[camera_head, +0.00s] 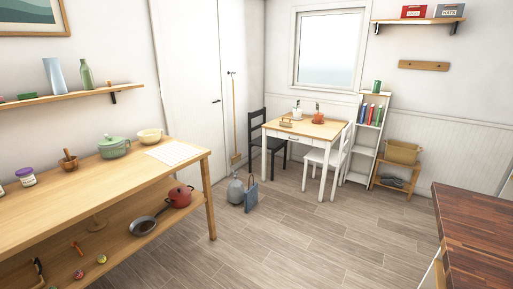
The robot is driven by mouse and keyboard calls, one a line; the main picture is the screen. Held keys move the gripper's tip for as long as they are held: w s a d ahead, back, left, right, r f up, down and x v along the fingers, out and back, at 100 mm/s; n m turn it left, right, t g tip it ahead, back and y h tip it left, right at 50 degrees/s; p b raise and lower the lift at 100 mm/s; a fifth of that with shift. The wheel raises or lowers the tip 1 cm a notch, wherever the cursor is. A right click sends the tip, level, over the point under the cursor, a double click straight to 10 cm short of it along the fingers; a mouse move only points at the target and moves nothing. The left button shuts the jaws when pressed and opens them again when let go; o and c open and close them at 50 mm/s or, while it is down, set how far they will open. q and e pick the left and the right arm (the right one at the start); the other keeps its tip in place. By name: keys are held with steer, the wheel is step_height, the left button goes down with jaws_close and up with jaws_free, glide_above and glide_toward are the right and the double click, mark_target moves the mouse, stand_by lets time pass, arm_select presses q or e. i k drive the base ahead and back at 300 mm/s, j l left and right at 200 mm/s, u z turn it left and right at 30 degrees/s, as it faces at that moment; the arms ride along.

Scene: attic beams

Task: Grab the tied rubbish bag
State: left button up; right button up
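A grey bag with a narrow gathered top, which looks like the tied rubbish bag (235,190), stands on the wooden floor in the middle of the head view. It is near the white door and beyond the end of the long wooden table. A blue bag with a handle (251,195) stands close at its right and may touch it. Neither of my grippers shows in this view.
The long wooden table (185,155) with a lower shelf fills the left. A dark wood countertop (480,220) is at the lower right. A small table (325,130) with chairs stands at the back. A broom (235,120) leans by the door. The floor (300,235) between is clear.

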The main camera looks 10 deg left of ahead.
mark_target(235, 191)
steer(key=i+u, duration=0.1)
steer(key=i, duration=2.7)
steer(key=i+l+u, duration=0.1)
steer(key=i+u, duration=0.2)
steer(key=i, duration=0.2)
steer(key=i+l+u, duration=0.3)
steer(key=i, duration=0.15)
steer(key=i+l+u, duration=0.3)
steer(key=i, duration=0.2)
steer(key=i+l+u, duration=0.85)
steer(key=l+u, duration=0.15)
